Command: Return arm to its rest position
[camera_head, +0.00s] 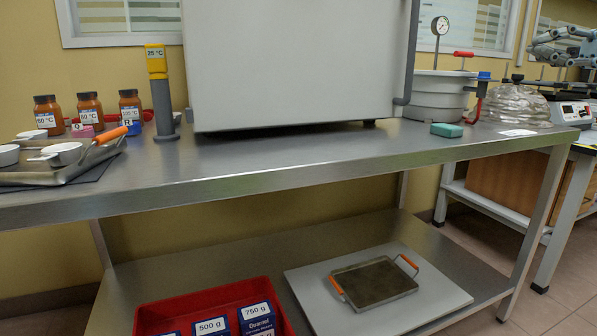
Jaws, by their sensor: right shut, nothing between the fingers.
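My right gripper (538,45) comes in at the upper right edge, with its grey linked fingers pointing left. It is shut with nothing in it. It shows in front of the background above a white balance-like device (571,113), well up and to the right of the steel bench (300,178). Its wrist and arm are cut off by the picture's edge. My left gripper is not in view.
The bench holds a big grey cabinet (290,60), jars (90,108), a thermometer post (163,100), a metal tray (95,160), a pot with gauge (438,97) and a glass dome (519,105). The lower shelf holds a red crate (150,318) and an orange-handled tray (372,283).

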